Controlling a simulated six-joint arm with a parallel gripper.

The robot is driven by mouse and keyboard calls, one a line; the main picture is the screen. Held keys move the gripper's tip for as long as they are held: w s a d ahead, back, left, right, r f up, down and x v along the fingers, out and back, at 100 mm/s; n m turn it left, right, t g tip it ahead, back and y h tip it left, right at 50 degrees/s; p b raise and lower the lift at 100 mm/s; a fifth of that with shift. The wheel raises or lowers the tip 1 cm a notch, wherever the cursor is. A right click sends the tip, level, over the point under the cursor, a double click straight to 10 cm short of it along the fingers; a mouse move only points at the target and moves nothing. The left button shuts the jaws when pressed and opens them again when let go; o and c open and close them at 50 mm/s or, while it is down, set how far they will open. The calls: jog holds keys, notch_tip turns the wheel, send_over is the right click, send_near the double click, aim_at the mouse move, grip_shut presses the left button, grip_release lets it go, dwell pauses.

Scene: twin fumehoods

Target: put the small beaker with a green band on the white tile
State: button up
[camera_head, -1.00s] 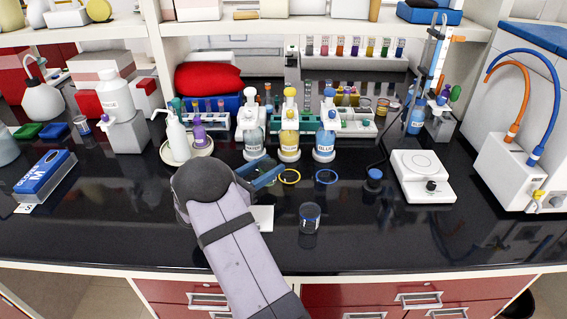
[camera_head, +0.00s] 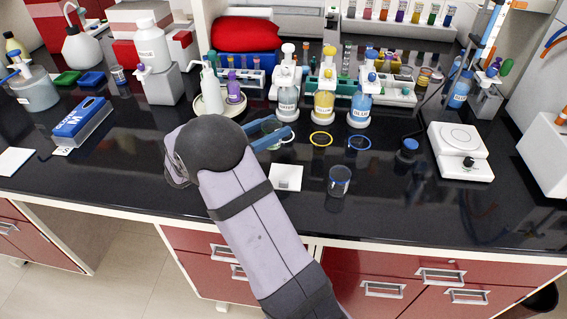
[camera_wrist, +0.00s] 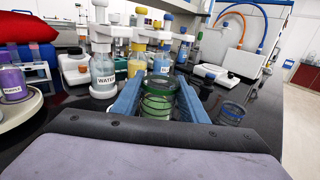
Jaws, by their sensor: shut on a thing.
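My gripper (camera_head: 274,138) is shut on the small beaker with a green band. This clear beaker (camera_wrist: 158,98) stands between the two blue fingers in the wrist view, with its green rim upward. In the head view the beaker (camera_head: 271,127) shows partly behind a finger. Whether its base touches the bench cannot be told. The white tile (camera_head: 286,172) lies flat on the black bench, nearer the front edge than the gripper and slightly right. The tile is not seen in the wrist view.
A blue-banded beaker (camera_head: 340,180) stands right of the tile. A yellow ring (camera_head: 321,139) and a blue ring (camera_head: 359,143) lie behind it. Wash bottles (camera_head: 324,105) stand at the back. A white balance (camera_head: 460,152) is at right. The front right bench is clear.

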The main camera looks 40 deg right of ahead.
jog(key=s+r, duration=0.3)
jog(key=r, duration=0.2)
send_over(286, 174)
jog(key=shift+f+p, duration=0.45)
jog(key=shift+f, duration=5.15)
jog(key=shift+f, duration=0.1)
jog(key=shift+f, duration=0.1)
jog(key=o, duration=1.2)
